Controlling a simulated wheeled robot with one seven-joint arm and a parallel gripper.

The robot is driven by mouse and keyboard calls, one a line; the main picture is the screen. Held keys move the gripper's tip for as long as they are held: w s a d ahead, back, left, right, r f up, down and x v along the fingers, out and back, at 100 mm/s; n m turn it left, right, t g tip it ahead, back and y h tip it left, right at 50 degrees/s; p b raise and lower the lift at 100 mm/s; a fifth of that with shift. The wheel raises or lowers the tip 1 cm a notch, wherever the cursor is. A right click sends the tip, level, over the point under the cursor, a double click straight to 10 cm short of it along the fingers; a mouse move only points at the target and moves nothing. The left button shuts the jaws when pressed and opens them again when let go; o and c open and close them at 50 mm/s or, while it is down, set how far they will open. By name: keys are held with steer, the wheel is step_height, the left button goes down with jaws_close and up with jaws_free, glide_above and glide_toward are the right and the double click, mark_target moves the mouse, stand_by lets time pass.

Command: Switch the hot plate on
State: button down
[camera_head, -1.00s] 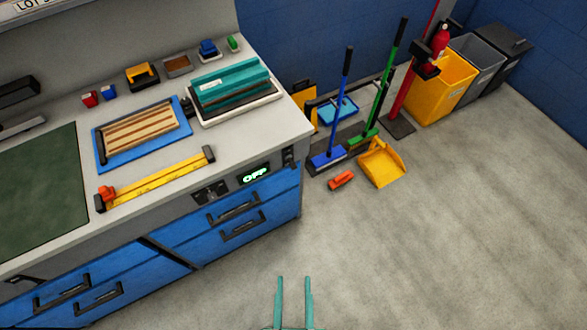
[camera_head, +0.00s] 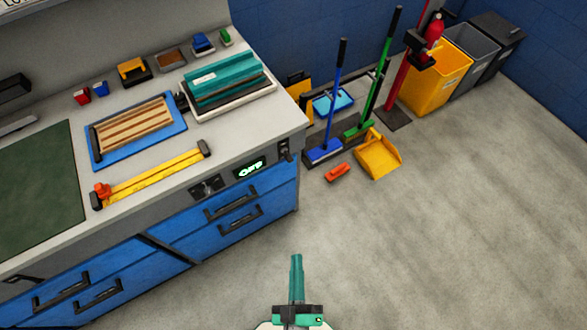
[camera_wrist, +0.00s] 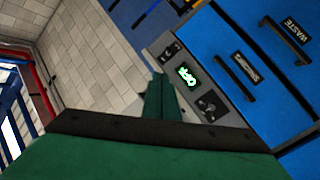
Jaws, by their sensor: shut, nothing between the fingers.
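The front panel of the bench carries a display (camera_head: 250,168) with lit green text, blurred now; it also shows in the wrist view (camera_wrist: 187,75), tilted. A black switch (camera_head: 284,149) sits to its right, and dark controls (camera_head: 207,187) sit to its left. Above, a teal block-like unit (camera_head: 232,77) rests on a white base on the bench top; I cannot tell whether it is the hot plate. My gripper (camera_head: 296,257) is shut and empty, over the floor in front of the bench, apart from the panel. Its fingers (camera_wrist: 160,92) point toward the panel side in the wrist view.
Blue drawers (camera_head: 232,213) with black handles lie below the panel. A blue board (camera_head: 137,131) and a yellow bar tool (camera_head: 152,178) lie on the bench. Brooms, a yellow dustpan (camera_head: 378,157) and an orange brush (camera_head: 337,172) stand or lie right of it. Foreground floor is clear.

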mark_target(288, 156)
steer(key=w+d+f+n+t+y, duration=0.1)
steer(key=w+f+n+y, duration=0.5)
steer(key=w+n, duration=0.6)
steer(key=w+d+f+n+t+y, duration=0.1)
steer(key=w+f+n+y, duration=0.5)
steer(key=w+n, duration=0.7)
step_height(288, 156, down, 3)
steer(key=d+n, duration=0.1)
steer(key=n, duration=0.8)
steer(key=shift+w+d+r, duration=0.2)
steer(key=shift+w+d, duration=0.1)
steer(key=shift+d, duration=0.1)
steer(key=w+a+r, duration=0.4)
steer(key=w+r, duration=0.3)
steer(key=r, duration=0.1)
steer(key=shift+r, duration=0.15)
steer(key=shift+w, duration=0.1)
